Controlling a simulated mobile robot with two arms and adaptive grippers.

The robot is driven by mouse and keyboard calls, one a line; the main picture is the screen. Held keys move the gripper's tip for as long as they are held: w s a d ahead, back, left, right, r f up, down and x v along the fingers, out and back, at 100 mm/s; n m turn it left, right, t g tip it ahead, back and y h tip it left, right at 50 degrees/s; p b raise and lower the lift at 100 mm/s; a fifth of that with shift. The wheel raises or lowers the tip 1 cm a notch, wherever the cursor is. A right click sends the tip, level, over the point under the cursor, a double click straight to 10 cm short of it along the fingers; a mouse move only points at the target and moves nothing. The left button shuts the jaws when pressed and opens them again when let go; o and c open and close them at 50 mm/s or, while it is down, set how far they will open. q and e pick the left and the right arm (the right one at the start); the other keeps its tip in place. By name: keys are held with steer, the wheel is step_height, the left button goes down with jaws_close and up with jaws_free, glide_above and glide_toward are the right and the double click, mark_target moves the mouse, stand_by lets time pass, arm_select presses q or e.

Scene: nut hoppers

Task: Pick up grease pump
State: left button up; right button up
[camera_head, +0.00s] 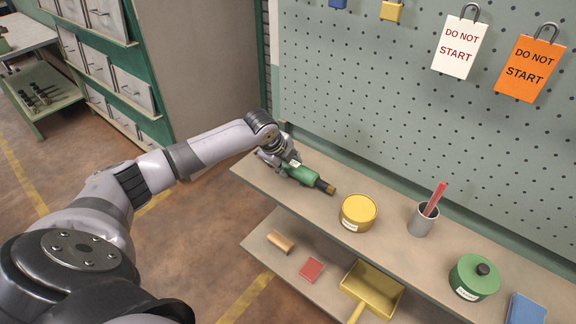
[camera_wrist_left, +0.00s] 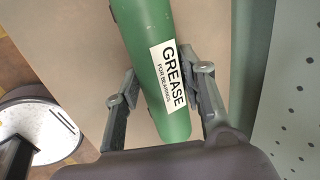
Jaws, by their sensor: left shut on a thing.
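The grease pump is a green cylinder with a dark nozzle and a small brass-coloured tip. In the head view the grease pump (camera_head: 303,174) lies on its side at the left end of the upper shelf. My left gripper (camera_head: 287,165) is at its rear end, with the fingers partly hidden there. In the left wrist view the green body (camera_wrist_left: 150,50) with its white label "GREASE FOR BEARINGS" runs between the two fingers of my left gripper (camera_wrist_left: 160,95). The gripper is shut on it. I cannot tell whether the pump is clear of the shelf. My right gripper is not in view.
On the upper shelf (camera_head: 385,240) stand a yellow tin (camera_head: 358,212), a grey cup (camera_head: 422,220) with a red stick and a green lidded pot (camera_head: 474,278). The lower shelf holds a yellow scoop (camera_head: 372,290) and a red block (camera_head: 311,269). A pegboard (camera_head: 400,110) rises behind.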

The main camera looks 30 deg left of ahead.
arm_select(q)
jaws_close()
steer(key=shift+r, duration=0.15)
steer(key=shift+r, duration=0.2)
step_height(320, 180, up, 19)
steer(key=b, duration=0.3)
steer(key=shift+r, duration=0.2)
steer(key=o, duration=0.7)
jaws_free()
jaws_close()
steer(key=shift+f, duration=0.1)
